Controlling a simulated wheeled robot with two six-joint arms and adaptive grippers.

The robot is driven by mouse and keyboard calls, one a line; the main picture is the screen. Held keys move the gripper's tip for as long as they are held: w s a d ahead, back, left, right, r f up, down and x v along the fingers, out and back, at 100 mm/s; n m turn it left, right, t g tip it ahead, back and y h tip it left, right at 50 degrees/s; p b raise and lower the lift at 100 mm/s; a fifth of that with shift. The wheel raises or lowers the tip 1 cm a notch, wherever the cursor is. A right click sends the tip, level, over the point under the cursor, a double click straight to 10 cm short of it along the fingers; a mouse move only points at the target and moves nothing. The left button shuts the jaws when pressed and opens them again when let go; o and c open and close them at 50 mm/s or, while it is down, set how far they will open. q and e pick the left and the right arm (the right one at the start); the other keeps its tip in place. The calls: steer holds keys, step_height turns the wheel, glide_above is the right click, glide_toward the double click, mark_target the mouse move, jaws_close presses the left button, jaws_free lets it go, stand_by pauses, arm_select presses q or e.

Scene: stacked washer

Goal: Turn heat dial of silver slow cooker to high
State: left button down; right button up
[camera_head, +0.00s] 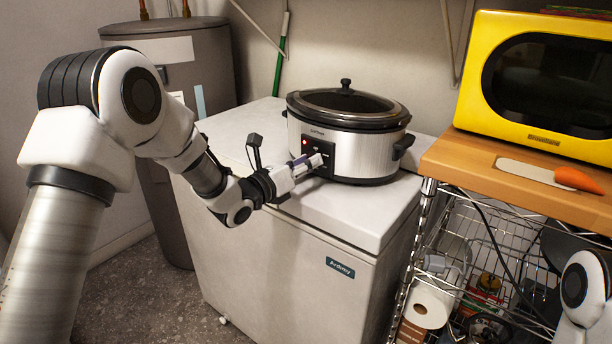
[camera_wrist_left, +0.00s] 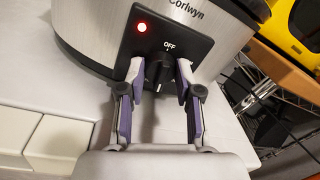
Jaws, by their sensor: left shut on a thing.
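The silver slow cooker (camera_head: 340,130) with a black lid stands on a white chest-like appliance. Its body also shows in the left wrist view (camera_wrist_left: 95,30). Its black control panel has a red light that is lit and an OFF mark. The black heat dial (camera_wrist_left: 158,70) sits just below OFF, roughly upright; its exact setting is hard to read. My left gripper (camera_head: 317,164) is at the panel, shut on the dial, with one purple-padded finger on each side of it in the left wrist view (camera_wrist_left: 160,76). My right gripper is out of view.
The white appliance top (camera_head: 240,130) is clear left of the cooker. A wire rack with a wooden top (camera_head: 470,165) stands close on the right, bearing a yellow microwave (camera_head: 490,95) and a carrot (camera_head: 578,180). A grey cylindrical tank (camera_head: 215,60) stands behind my left arm.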

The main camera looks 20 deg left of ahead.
arm_select(q)
steer(key=shift+f+m+b, duration=0.25)
steer(key=shift+m+b, duration=0.75)
steer(key=c, duration=0.8)
jaws_free()
steer(key=shift+o, duration=0.2)
steer(key=shift+r, duration=0.1)
steer(key=v, duration=1.2)
